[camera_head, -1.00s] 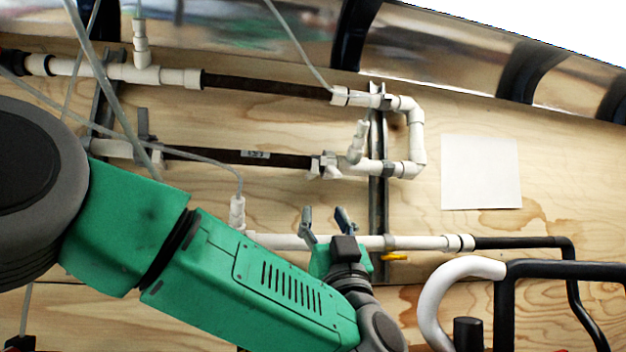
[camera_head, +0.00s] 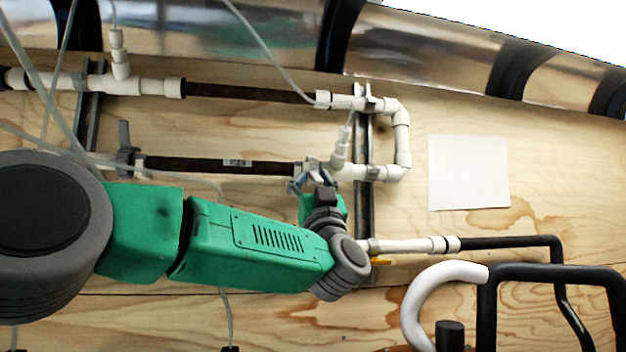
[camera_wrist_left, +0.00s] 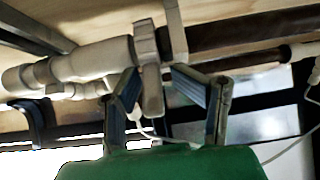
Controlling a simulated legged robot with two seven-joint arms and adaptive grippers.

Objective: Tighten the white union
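The white union (camera_head: 311,164) sits on the middle pipe, between its dark section and the white fittings at the right. It is partly hidden behind my left gripper (camera_head: 312,178), which is raised to it from below. In the left wrist view the union (camera_wrist_left: 149,70) shows as a ribbed white collar on the pipe. The two fingers of my left gripper (camera_wrist_left: 163,92) stand apart there, one to each side of the collar's lower part. I cannot tell whether they touch it. My right gripper is not in view.
A vertical metal strut (camera_head: 363,205) stands just right of the gripper. Thin hoses hang in front. A black tubular frame (camera_head: 555,272) stands at the lower right.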

